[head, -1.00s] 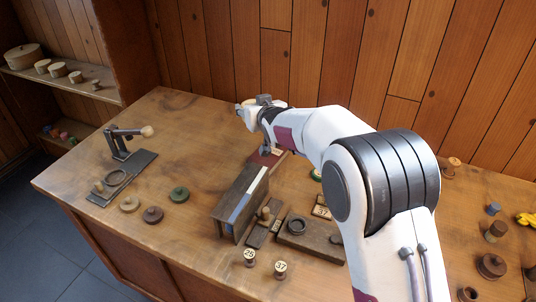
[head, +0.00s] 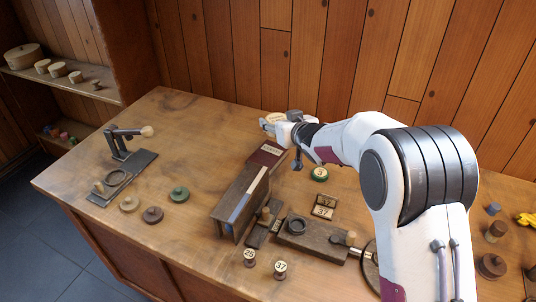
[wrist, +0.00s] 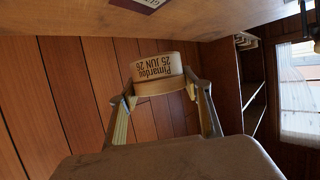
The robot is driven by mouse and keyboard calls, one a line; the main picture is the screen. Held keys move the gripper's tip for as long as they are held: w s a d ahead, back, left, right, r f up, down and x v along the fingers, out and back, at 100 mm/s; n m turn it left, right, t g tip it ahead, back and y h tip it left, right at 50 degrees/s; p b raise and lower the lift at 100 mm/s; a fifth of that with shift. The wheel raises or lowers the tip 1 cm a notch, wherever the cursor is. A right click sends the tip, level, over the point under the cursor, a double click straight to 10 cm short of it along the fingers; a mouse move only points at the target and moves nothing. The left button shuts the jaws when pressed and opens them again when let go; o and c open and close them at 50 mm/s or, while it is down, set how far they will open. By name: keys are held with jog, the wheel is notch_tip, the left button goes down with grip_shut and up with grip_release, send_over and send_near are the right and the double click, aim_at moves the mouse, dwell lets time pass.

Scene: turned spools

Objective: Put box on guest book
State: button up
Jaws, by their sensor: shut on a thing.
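A round pale wooden box (wrist: 158,72) with dark lettering and a date on its side is between the fingers of my gripper (wrist: 160,92) in the wrist view. My gripper is shut on it. In the head view my gripper (head: 280,122) holds the box (head: 269,119) in the air near the back edge of the table. The guest book (head: 266,154), flat and dark red with a pale label, lies on the table below and in front of the gripper. A dark red corner with a label also shows at the top of the wrist view (wrist: 138,3).
A dark wooden rack (head: 232,203) stands just in front of the guest book. A lever device (head: 124,160) stands at left. Bare table (head: 180,115) lies at the back left.

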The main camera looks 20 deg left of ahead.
send_over(276, 156)
jog(key=shift+d+f, duration=0.1)
jog(key=shift+f, duration=3)
jog(key=shift+f, duration=1.85)
jog(key=shift+f, duration=0.2)
jog(key=o, duration=1)
jog(key=shift+o, duration=0.2)
jog(key=shift+r, duration=0.2)
jog(key=shift+v, duration=1.35)
jog(key=v, duration=0.9)
jog(key=shift+s+d, duration=0.15)
jog(key=shift+s, duration=0.05)
